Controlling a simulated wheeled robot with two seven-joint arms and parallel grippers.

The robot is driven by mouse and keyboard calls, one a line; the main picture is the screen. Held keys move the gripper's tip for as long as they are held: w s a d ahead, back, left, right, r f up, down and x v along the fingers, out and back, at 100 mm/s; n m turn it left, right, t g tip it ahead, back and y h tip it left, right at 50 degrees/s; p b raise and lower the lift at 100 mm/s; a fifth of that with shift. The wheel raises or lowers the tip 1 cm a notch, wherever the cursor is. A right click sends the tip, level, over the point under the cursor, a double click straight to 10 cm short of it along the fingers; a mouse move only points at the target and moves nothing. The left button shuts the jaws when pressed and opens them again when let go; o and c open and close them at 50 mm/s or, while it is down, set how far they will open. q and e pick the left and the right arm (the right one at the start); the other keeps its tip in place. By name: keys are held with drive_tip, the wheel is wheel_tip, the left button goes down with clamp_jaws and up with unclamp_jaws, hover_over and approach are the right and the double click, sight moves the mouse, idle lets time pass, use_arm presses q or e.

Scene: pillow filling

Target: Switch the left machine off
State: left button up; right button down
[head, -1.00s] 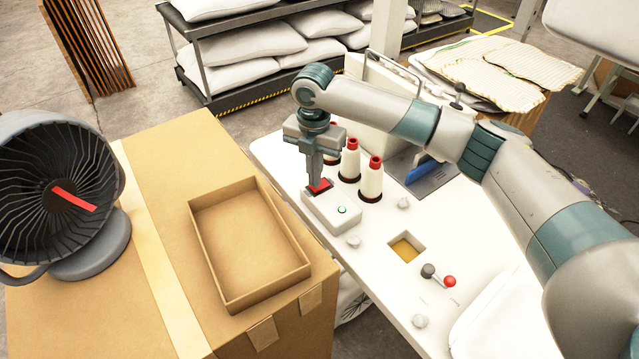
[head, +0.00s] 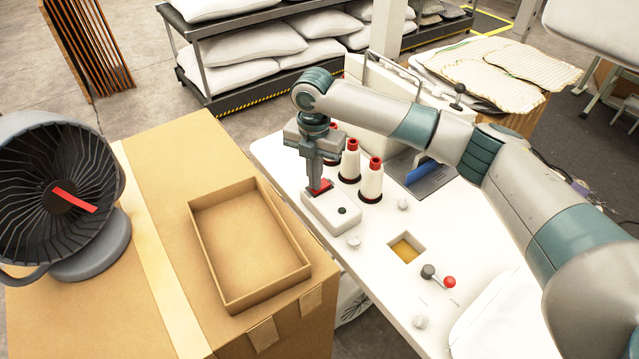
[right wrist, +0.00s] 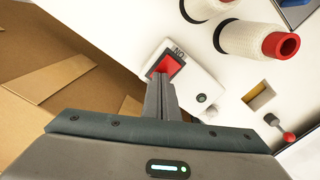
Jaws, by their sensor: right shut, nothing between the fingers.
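The left machine's switch box (head: 331,211) is a white block on the white table top. It carries a red rocker switch (head: 321,187) and a round indicator, which is dark now. The box also shows in the right wrist view (right wrist: 205,82), with its red rocker (right wrist: 168,66) and lettering beside it. My right gripper (head: 317,186) points down at the red rocker, its fingers shut with nothing between them. In the right wrist view the closed fingertips (right wrist: 160,78) are at the rocker's edge; I cannot tell whether they touch. My left gripper is not in view.
Thread cones (head: 371,180) stand right behind the switch box. An open cardboard tray (head: 306,272) lies on a large box to the left, beside a black fan (head: 95,165). A lever with a red knob (head: 449,282) is further right on the table.

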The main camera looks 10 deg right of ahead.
wheel_tip(320, 180, up, 7)
drive_tip(key=p, duration=0.6)
drive_tip(key=shift+f, duration=0.1)
idle(0.6)
